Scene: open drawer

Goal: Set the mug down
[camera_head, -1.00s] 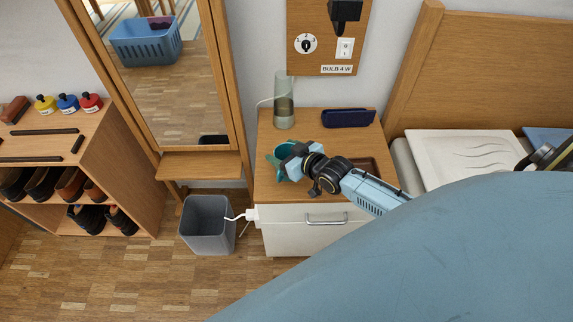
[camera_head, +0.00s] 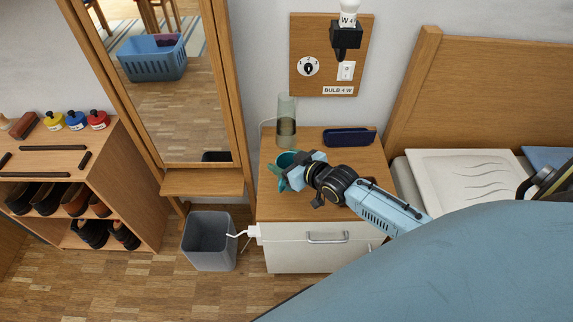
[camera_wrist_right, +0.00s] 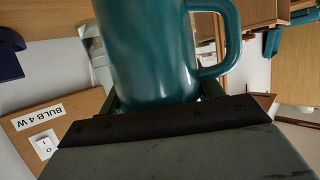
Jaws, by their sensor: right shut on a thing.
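The teal mug (camera_head: 287,159) is at the left part of the nightstand top (camera_head: 273,204) in the head view, partly hidden by my right gripper. My right gripper (camera_head: 291,172) is shut on the mug. In the right wrist view the mug (camera_wrist_right: 150,50) fills the upper middle, with its handle at the right and the gripper (camera_wrist_right: 155,108) against its body. I cannot tell whether the mug's base touches the nightstand. My left gripper is not in view.
A glass carafe-like vessel (camera_head: 286,122) and a dark blue case (camera_head: 349,137) stand at the back of the nightstand. A grey bin (camera_head: 209,243) is on the floor to its left. A mirror (camera_head: 172,95) and shoe shelf (camera_head: 140,190) are further left.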

